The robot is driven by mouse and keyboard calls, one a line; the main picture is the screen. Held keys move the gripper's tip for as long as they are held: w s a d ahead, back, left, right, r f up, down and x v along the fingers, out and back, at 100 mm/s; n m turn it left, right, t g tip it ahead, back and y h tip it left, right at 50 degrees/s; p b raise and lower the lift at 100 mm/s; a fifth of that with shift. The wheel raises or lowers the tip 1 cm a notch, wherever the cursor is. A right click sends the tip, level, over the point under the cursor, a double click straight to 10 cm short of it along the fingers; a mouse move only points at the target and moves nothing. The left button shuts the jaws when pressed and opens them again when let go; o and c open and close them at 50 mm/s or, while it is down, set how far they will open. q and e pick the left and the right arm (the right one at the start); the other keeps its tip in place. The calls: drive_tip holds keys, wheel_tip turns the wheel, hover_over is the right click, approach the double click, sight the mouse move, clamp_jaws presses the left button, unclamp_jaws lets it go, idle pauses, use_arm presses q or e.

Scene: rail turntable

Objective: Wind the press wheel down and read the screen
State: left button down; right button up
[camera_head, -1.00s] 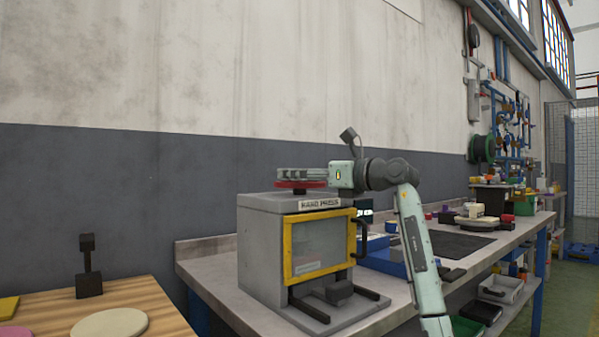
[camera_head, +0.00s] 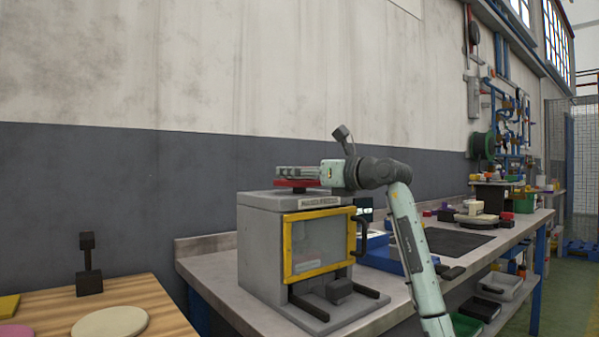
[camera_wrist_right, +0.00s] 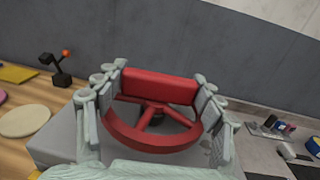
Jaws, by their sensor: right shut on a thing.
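The grey hand press (camera_head: 262,240) stands on the workbench, with a yellow-framed window (camera_head: 317,245) in its front. Its red wheel (camera_head: 297,185) lies flat on top and also shows in the right wrist view (camera_wrist_right: 150,139), with spokes and a raised red block (camera_wrist_right: 160,87). My right gripper (camera_head: 284,172) reaches in from the right over the wheel. In the wrist view its fingers (camera_wrist_right: 160,84) are on both sides of the wheel, shut on it. A small dark screen (camera_head: 364,206) shows partly behind the press; its text is too small to read. My left gripper is out of view.
A wooden table (camera_head: 150,310) at lower left carries a pale disc (camera_head: 109,322) and a black upright piece (camera_head: 88,265). A blue tray (camera_head: 378,258) and a dark mat (camera_head: 455,242) lie right of the press, near my right arm. The bench beyond is cluttered.

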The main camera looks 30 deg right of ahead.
drive_tip(key=shift+h, duration=0.5)
drive_tip(key=o, duration=1.2)
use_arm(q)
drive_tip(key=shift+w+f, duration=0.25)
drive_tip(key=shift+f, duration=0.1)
use_arm(e)
drive_tip(key=shift+s+d, duration=0.1)
drive_tip(key=shift+s, duration=0.05)
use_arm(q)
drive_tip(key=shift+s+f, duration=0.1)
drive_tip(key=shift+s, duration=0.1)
use_arm(e)
drive_tip(key=s, duration=0.4)
drive_tip(key=s+d, duration=0.1)
drive_tip(key=s, duration=0.6)
drive_tip(key=shift+s+d, duration=0.2)
drive_tip(key=shift+s, duration=0.15)
